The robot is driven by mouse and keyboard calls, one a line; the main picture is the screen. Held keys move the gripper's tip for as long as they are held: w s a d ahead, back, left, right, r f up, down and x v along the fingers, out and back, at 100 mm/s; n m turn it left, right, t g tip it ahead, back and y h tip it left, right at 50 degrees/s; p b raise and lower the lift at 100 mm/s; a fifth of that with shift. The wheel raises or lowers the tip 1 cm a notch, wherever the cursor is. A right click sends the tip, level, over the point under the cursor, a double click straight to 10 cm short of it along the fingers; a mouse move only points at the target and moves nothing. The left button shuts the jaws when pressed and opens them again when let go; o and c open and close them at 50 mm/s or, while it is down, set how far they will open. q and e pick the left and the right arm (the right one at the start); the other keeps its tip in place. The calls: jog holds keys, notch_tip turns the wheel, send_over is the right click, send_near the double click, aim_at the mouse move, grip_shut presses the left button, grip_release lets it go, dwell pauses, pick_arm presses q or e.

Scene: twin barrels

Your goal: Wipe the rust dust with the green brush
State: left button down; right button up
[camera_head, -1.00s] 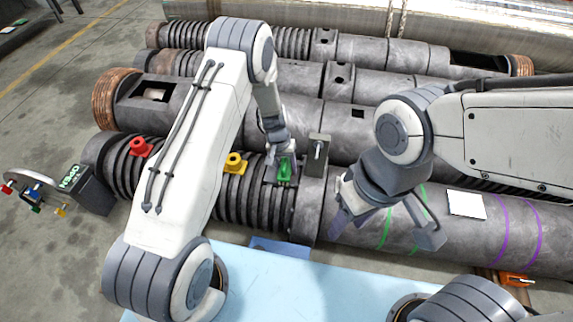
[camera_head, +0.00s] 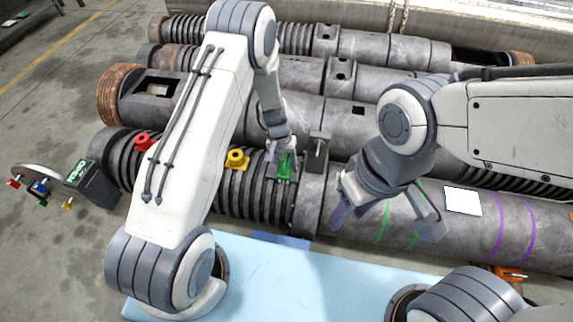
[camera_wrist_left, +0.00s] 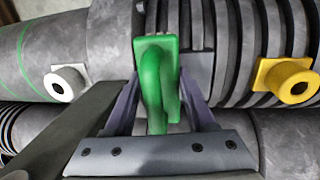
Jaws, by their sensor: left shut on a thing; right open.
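The green brush (camera_head: 285,167) is at the right part of the ribs of the front barrel (camera_head: 330,205). In the left wrist view the brush (camera_wrist_left: 152,75) has a green block and a curved green handle. My left gripper (camera_head: 282,148) is shut on the handle; its fingers (camera_wrist_left: 160,105) lie on both sides of it. The block is against or very close to the ribs; I cannot tell if it touches. My right gripper (camera_head: 388,218) is open and empty over the smooth part of the front barrel. I cannot make out the rust dust.
A red knob (camera_head: 145,141), a yellow knob (camera_head: 237,159) and a grey fitting (camera_head: 318,150) stand on the front barrel near the brush. A black box (camera_head: 92,185) is at its left end. More barrels lie behind.

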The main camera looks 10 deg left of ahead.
aim_at(286, 156)
pick_arm(q)
jog(key=shift+w+a+r+p, duration=0.1)
jog(key=shift+r+p, duration=0.5)
jog(key=shift+r, duration=0.65)
jog(key=shift+r, duration=0.1)
jog(key=shift+r+p, duration=1.25)
jog(key=shift+r, duration=0.25)
jog(key=shift+f, duration=0.1)
